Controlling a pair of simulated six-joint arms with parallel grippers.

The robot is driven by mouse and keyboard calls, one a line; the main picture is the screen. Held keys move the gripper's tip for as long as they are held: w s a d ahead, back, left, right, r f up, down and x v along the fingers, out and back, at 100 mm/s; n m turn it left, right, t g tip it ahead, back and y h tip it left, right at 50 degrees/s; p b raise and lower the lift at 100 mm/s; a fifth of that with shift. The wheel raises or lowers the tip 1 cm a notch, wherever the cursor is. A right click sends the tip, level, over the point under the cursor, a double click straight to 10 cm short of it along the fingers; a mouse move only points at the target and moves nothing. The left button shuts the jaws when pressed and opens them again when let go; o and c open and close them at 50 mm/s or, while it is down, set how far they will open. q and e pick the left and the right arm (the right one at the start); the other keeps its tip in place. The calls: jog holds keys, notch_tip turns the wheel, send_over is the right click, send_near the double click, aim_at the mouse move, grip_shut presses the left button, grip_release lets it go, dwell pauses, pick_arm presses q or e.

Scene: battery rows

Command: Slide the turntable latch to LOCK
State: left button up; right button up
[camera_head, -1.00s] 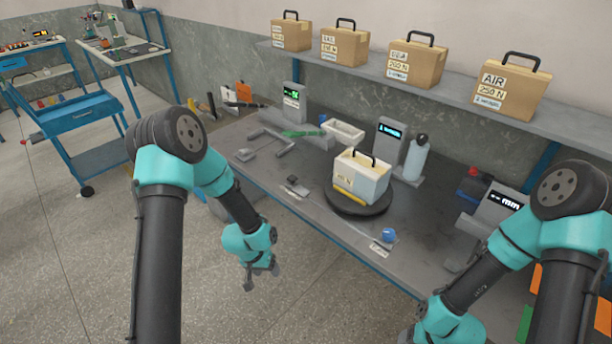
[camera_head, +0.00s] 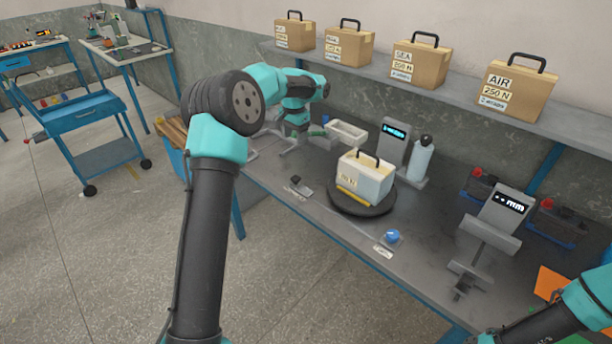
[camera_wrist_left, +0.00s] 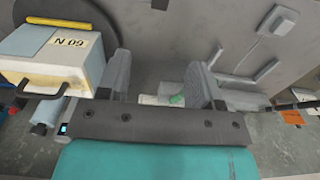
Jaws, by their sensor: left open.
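The turntable (camera_head: 362,207) is a dark round disc on the bench, with a pale box (camera_head: 366,179) with a black handle on it. A small dark block (camera_head: 301,186) with a light label lies left of the turntable. A blue knob (camera_head: 392,236) stands by another label at the bench's front edge. I cannot tell which part is the latch; no LOCK wording is legible. My left gripper (camera_head: 302,146) is open and empty over the back left of the bench, apart from both parts. In the left wrist view its jaws (camera_wrist_left: 162,88) stand apart beside the box (camera_wrist_left: 50,62). My right gripper is out of view.
A white tray (camera_head: 347,132), a display stand (camera_head: 391,147) and a bottle (camera_head: 421,158) stand behind the turntable. A grey gauge (camera_head: 497,222) and dark batteries (camera_head: 557,222) stand right. Several cartons line the shelf above.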

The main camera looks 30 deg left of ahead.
aim_at(296, 178)
pick_arm(q)
jog(key=shift+f, duration=0.1)
notch_tip(296, 178, down, 17)
jog(key=shift+f, duration=0.2)
dwell(0.7)
grip_shut()
dwell(0.5)
